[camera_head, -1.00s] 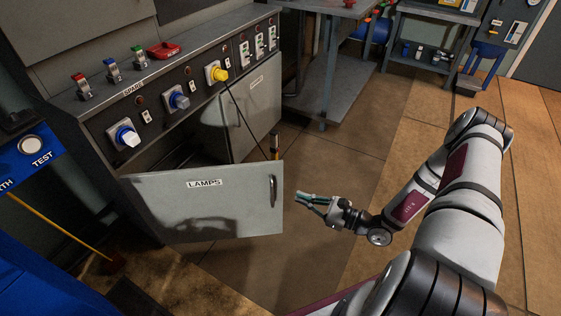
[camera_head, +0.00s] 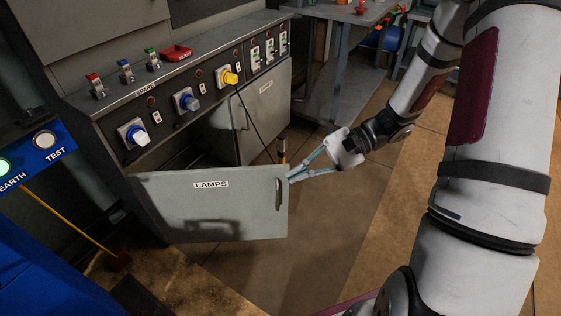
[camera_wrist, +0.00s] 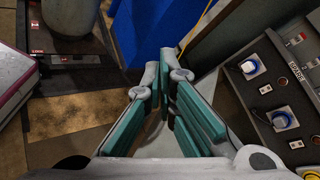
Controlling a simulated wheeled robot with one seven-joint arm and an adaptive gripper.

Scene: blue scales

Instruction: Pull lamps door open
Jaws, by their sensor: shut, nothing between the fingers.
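The grey LAMPS door (camera_head: 225,215) stands ajar at the lower front of the cabinet, swung out from its left side. Its dark vertical handle (camera_head: 279,193) is near the free right edge. My gripper (camera_head: 293,175) is shut and empty, with its teal fingertips right at the upper part of that free edge, on the far side of the handle. I cannot tell whether they touch the door. In the wrist view my gripper (camera_wrist: 163,75) shows teal finger pads close together at the tips, and a pale surface shows between the fingers.
A second grey door (camera_head: 270,105) is behind, below the yellow knob (camera_head: 229,77). The cabinet panel carries blue knobs (camera_head: 135,134) and switches. A blue EARTH/TEST box (camera_head: 35,165) and a yellow stick (camera_head: 70,222) are at left. Open floor lies in front of the door.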

